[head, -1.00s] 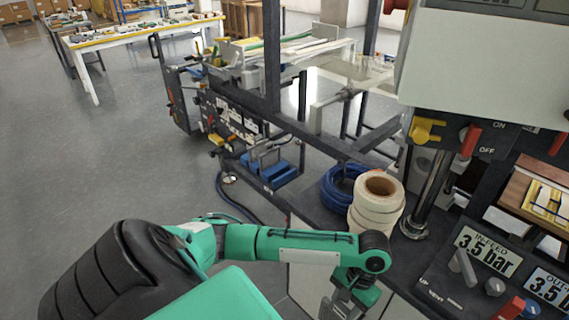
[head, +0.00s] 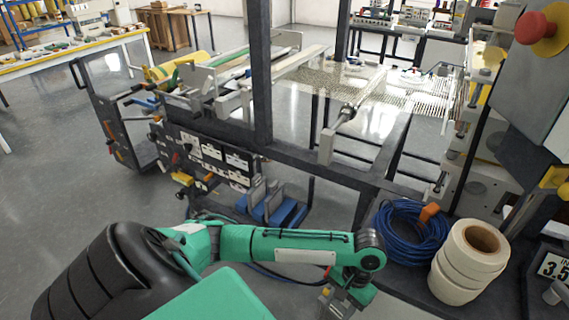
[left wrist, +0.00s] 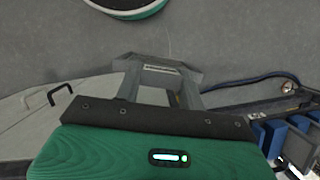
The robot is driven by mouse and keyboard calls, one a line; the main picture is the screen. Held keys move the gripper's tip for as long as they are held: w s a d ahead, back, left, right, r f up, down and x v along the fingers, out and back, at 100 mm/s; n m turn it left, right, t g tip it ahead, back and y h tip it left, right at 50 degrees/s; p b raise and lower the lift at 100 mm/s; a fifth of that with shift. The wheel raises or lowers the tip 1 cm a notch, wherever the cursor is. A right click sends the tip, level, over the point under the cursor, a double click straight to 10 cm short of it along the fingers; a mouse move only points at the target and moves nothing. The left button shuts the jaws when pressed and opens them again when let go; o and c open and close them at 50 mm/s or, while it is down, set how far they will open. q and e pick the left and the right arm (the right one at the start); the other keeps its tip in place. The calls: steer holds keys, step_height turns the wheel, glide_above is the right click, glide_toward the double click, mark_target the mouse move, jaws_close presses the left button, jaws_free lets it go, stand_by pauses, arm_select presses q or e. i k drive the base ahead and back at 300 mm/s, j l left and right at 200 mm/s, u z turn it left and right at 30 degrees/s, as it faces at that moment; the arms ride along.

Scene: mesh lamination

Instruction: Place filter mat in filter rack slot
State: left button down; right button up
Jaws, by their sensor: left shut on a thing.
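My left gripper (head: 338,302) is at the bottom of the head view, beyond the green forearm, with its fingertips mostly cut off by the frame edge. In the left wrist view the gripper (left wrist: 158,70) is shut on a thin grey piece, apparently the filter mat (left wrist: 160,66), though its outline is hard to tell from the fingers. A blue rack-like stand with upright grey plates (head: 268,203), possibly the filter rack, sits low beyond the arm, apart from the gripper. Blue blocks, seemingly its edge, show at the right of the left wrist view (left wrist: 284,140). My right gripper is out of view.
A dark machine frame (head: 262,90) and its side rail stand ahead. A blue hose coil (head: 405,240) and stacked tape rolls (head: 455,275) sit on the dark bench at right. Grey floor is open at left, before a yellow-edged table (head: 75,52).

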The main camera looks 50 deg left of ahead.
mark_target(293, 222)
steer(key=k+j+z, duration=0.1)
steer(key=j, duration=0.3)
steer(key=j+z, duration=0.1)
steer(key=j, duration=0.35)
steer(key=k+j+z, duration=0.1)
steer(key=j, duration=0.25)
steer(key=k+j+z, duration=0.1)
steer(key=j, duration=0.3)
steer(key=k+j+z, duration=0.1)
steer(key=k+j, duration=0.15)
steer(key=j, duration=0.15)
